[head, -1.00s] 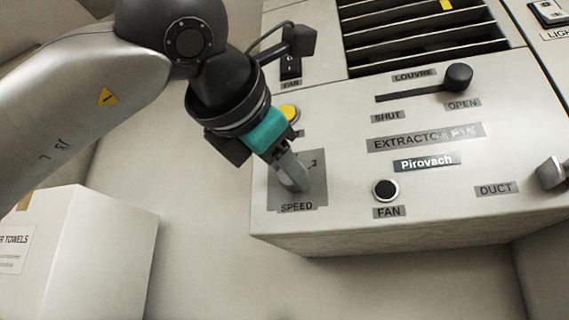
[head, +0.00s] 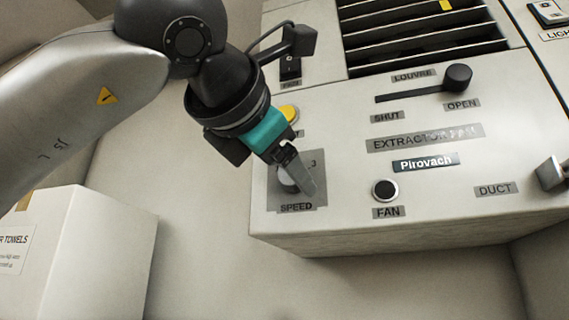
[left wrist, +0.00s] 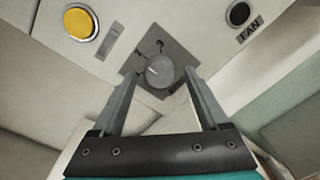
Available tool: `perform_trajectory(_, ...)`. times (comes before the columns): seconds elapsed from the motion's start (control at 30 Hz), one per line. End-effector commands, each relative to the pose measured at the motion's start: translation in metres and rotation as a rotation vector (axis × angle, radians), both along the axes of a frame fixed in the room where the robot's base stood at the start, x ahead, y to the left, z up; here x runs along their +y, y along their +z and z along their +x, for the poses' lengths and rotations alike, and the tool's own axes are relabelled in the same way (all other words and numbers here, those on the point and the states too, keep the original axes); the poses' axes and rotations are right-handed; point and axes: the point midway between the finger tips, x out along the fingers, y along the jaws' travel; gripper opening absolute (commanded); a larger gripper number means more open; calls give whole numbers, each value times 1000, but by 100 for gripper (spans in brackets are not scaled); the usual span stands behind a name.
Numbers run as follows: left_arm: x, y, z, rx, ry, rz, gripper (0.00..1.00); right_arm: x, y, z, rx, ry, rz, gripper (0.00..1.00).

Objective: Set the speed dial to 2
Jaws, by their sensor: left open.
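The speed dial is a round grey knob on a dark grey plate above the SPEED label. In the head view the dial (head: 286,181) is partly hidden behind my left gripper's finger. In the left wrist view the dial (left wrist: 160,72) lies between the two fingertips, with a gap to either side. Its white pointer line slants toward the upper left of that view. My right gripper is not in view.
A yellow button (head: 289,112) sits just above the dial, and a black FAN button (head: 385,190) to its right. The louvre lever (head: 457,79) is higher up. A white paper towel box (head: 95,255) stands at lower left.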

Motion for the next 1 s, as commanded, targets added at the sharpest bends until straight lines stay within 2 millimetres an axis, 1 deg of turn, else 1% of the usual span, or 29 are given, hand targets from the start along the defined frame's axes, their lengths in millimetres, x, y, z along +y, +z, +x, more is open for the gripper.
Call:
perform_trajectory(0.07, 1, 0, -4, -2, -1, -1, 77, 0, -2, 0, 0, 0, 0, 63)
perform_trajectory(0.17, 6, 0, -16, -3, 0, -1, 77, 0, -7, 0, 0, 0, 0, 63)
perform_trajectory(0.27, 13, 0, -35, -5, 0, -2, 77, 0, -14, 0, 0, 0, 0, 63)
perform_trajectory(0.5, 32, 3, -90, -6, 0, -1, 77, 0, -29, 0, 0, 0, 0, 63)
perform_trajectory(0.6, 39, 4, -110, -5, 0, -2, 77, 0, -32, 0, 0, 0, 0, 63)
perform_trajectory(0.7, 45, 5, -126, -5, -1, -2, 77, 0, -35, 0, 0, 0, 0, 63)
perform_trajectory(0.83, 49, 6, -138, -2, -1, -1, 77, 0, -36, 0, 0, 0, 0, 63)
perform_trajectory(1.0, 51, 6, -143, -1, 0, -1, 77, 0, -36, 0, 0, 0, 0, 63)
